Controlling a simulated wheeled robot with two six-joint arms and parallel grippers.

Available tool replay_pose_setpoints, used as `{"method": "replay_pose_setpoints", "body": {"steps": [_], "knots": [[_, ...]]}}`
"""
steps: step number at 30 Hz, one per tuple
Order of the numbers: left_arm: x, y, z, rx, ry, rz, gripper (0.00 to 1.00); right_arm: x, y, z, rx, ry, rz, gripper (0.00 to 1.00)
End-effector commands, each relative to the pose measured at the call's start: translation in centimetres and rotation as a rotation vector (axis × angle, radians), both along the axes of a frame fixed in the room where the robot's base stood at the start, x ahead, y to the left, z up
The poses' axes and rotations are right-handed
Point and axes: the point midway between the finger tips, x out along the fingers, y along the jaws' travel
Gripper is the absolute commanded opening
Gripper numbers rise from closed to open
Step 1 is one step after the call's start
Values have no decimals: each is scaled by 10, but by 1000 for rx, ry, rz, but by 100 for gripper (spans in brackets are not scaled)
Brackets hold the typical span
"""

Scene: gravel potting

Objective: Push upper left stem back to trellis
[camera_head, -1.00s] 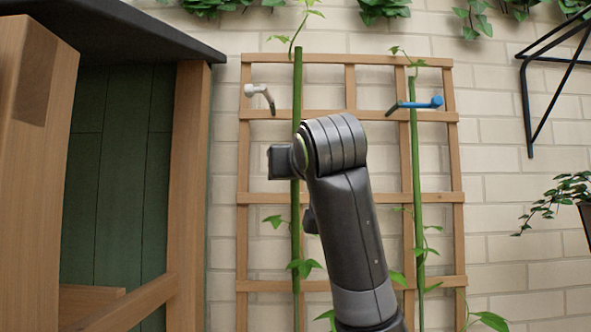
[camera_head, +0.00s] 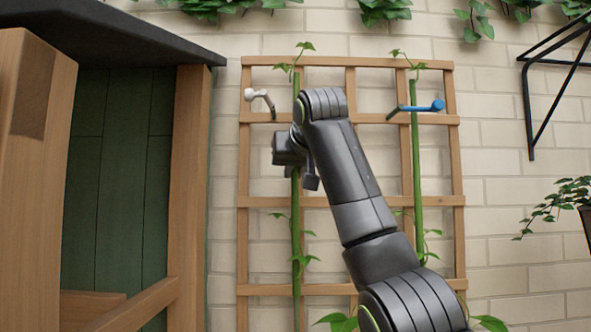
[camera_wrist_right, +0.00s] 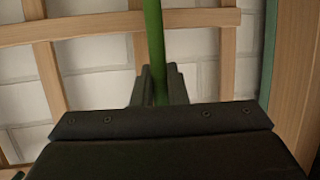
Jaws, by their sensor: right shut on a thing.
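The wooden trellis (camera_head: 243,200) stands against the brick wall. The left green stem (camera_head: 297,95) rises upright in front of its left part, with leaves at the top. My right gripper (camera_wrist_right: 160,86) is on this stem at upper-middle height. In the right wrist view the stem (camera_wrist_right: 154,40) passes between the two fingers, which are closed around it. Whether the stem touches the trellis bars cannot be told. A white clip (camera_head: 259,97) is on the trellis left of the stem. My left gripper is not seen.
A right green stem (camera_head: 416,160) stands at the trellis, with a blue clip (camera_head: 430,106) across it. A wooden shed (camera_head: 190,200) fills the left side. A black bracket (camera_head: 533,110) and a hanging plant (camera_head: 572,190) are at the right.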

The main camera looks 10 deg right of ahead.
Motion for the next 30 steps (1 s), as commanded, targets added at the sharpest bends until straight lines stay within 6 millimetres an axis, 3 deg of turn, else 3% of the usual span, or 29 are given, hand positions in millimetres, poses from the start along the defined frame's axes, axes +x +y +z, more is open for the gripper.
{"method": "replay_pose_setpoints", "body": {"steps": [10,24,25,30], "knots": [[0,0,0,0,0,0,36,14,-4,5,14,50,0,0],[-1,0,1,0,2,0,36,16,-5,5,18,59,-1,0],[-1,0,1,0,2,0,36,16,-5,6,18,58,-1,17],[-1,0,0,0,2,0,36,17,-5,4,18,63,-1,35]]}}
